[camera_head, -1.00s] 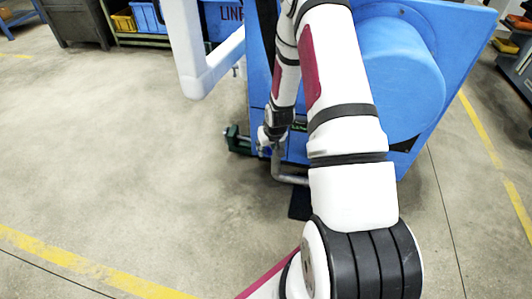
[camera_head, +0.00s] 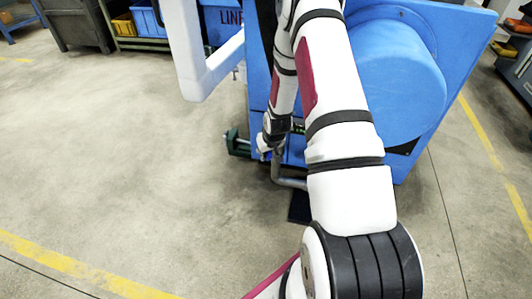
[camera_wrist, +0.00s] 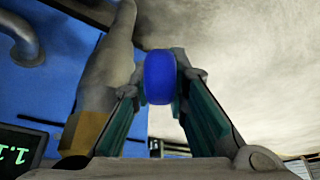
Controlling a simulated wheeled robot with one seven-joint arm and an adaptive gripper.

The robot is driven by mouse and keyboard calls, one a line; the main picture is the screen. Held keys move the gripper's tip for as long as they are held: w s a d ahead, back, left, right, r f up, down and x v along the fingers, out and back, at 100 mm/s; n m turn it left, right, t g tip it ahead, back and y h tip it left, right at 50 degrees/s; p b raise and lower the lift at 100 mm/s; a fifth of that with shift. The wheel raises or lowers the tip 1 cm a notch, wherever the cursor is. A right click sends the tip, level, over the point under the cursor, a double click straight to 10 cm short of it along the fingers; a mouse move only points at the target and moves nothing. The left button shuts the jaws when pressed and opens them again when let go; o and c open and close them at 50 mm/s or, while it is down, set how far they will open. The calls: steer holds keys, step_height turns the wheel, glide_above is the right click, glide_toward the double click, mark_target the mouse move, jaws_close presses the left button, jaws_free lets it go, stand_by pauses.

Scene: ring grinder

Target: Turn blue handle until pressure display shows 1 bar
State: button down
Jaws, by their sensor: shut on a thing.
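The blue handle (camera_wrist: 160,77) is a rounded blue knob in the middle of the wrist view, between my gripper's fingers. My gripper (camera_wrist: 162,88) is shut on it, with a finger on each side. In the head view my gripper (camera_head: 272,147) is low at the front of the blue machine, and the handle is mostly hidden there. The pressure display (camera_wrist: 18,152) is at the lower left of the wrist view.
A grey pipe (camera_wrist: 105,75) with a brass-coloured fitting runs close beside the left finger. The blue machine (camera_head: 400,75) stands behind my arm. A green part (camera_head: 237,143) sticks out at its lower left. Open floor (camera_head: 130,150) lies to the left.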

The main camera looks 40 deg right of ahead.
steer(key=shift+s+f+t+b, duration=0.2)
steer(key=shift+f+t+b, duration=0.15)
steer(key=shift+t+b, duration=0.25)
steer(key=c, duration=1.6)
jaws_free()
steer(key=shift+o, duration=0.2)
steer(key=shift+r, duration=0.1)
steer(key=v, duration=1.2)
steer(key=shift+w+a, duration=0.15)
steer(key=shift+a, duration=0.05)
